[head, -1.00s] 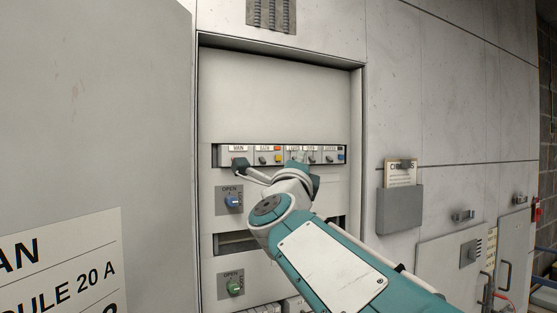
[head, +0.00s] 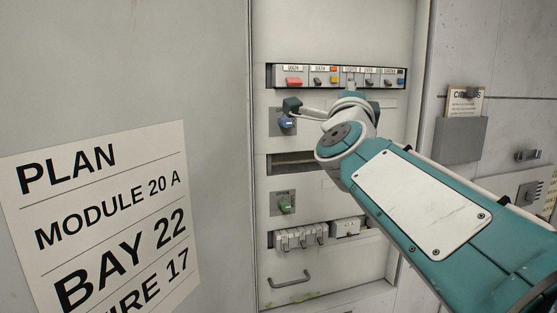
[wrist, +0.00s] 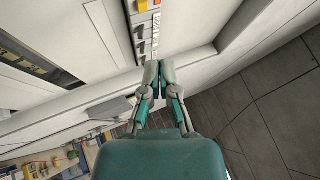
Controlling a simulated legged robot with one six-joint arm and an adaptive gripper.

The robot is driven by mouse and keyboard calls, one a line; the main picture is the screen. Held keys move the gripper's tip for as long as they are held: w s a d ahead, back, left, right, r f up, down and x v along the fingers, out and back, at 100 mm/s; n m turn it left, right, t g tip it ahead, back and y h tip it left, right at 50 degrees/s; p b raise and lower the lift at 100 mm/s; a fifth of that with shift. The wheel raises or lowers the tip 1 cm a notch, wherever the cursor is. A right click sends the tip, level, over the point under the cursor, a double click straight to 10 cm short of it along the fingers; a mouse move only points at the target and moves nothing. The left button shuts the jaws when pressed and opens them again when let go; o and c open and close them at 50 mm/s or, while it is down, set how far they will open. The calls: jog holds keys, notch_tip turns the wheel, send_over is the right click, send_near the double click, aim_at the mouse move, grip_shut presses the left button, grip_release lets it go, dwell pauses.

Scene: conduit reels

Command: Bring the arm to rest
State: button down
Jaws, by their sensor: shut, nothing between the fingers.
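My gripper (wrist: 153,70) shows in the wrist view with its two grey and teal fingers together and nothing between them. Its tips appear in front of the open cabinet, near the row of small switches (wrist: 142,30); I cannot tell the exact gap. In the head view my arm reaches from the lower right to the cabinet. The wrist is over the area just below the switch row (head: 332,76), and the fingers cannot be made out clearly there.
A blue knob (head: 286,122) and a green knob (head: 284,204) sit below the row. Lower are breakers (head: 300,238) and a handle (head: 291,280). A large grey panel with a plan label (head: 105,210) stands left. A document holder (head: 461,140) is on the right wall.

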jog(key=s+a+f+n+g+y, duration=0.2)
jog(key=s+f+n+y, duration=0.15)
jog(key=f+n, duration=0.25)
jog(key=s+a+f+n+g+y, duration=0.2)
jog(key=f+n+y, duration=0.2)
jog(key=f+n, duration=0.2)
jog(key=s+d+f+n+g, duration=0.2)
jog(key=s+f+n+g, duration=0.3)
jog(key=s+f, duration=0.6)
jog(key=s+d+f+n+g+h, duration=0.1)
jog(key=s+f+n+g, duration=0.4)
jog(key=s+f, duration=0.5)
notch_tip(320, 180, down, 8)
jog(key=shift+s+d+r+g, duration=0.1)
jog(key=shift+s+d+g, duration=0.3)
jog(key=shift+g, duration=0.6)
jog(key=shift+w, duration=0.2)
